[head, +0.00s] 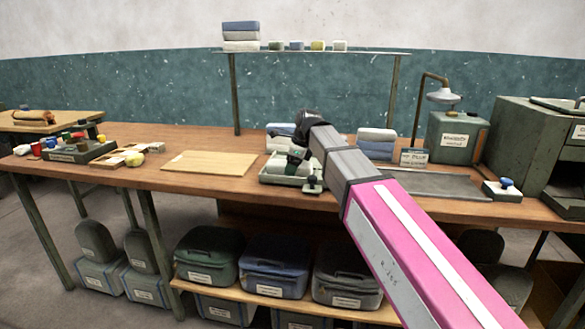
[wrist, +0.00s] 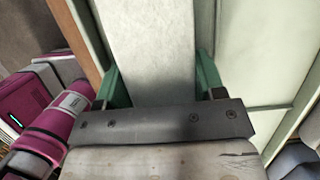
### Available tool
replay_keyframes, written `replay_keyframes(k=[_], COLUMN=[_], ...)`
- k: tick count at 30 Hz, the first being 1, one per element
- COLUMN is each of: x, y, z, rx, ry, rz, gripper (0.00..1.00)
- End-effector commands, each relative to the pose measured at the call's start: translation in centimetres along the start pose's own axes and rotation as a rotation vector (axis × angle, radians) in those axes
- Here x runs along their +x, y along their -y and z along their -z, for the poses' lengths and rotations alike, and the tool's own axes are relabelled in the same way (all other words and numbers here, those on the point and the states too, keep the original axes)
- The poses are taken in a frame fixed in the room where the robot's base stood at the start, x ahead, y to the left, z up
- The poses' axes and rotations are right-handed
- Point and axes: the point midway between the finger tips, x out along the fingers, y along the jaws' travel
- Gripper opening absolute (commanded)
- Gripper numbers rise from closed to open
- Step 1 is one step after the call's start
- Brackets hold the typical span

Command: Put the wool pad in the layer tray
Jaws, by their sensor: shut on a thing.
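My gripper (head: 297,157) is over the pale tray (head: 288,181) near the middle of the workbench, its green fingers pointing down. In the wrist view my gripper (wrist: 156,78) has one green finger on each side of a pale grey, felt-like pad (wrist: 150,45), which looks like the wool pad, and is shut on it. Pale green tray panels with a raised divider (wrist: 265,65) lie right beside the pad. I cannot tell whether the pad rests on the tray floor or hangs above it. My arm hides part of the tray in the head view.
A wooden board (head: 210,163) lies left of the tray. Folded pads (head: 376,141) are stacked behind my arm, by a small sign (head: 414,158). A small stamp-like object (head: 312,185) stands at the tray's front right. A rack shelf (head: 320,52) spans the back.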

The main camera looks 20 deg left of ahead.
Motion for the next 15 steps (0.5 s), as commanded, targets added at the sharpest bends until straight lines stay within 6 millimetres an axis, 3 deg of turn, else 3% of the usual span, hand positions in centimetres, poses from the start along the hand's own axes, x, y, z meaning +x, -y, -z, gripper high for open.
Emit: replay_keyframes(k=[3,4,15], x=[0.25,0.2,-0.14], y=[-0.01,0.0,0.01], z=[0.08,0.06,-0.03], rx=[0.0,0.0,0.0], ry=[0.0,0.0,0.0], rz=[-0.001,0.0,0.0], gripper=[0.36,0.73,0.74])
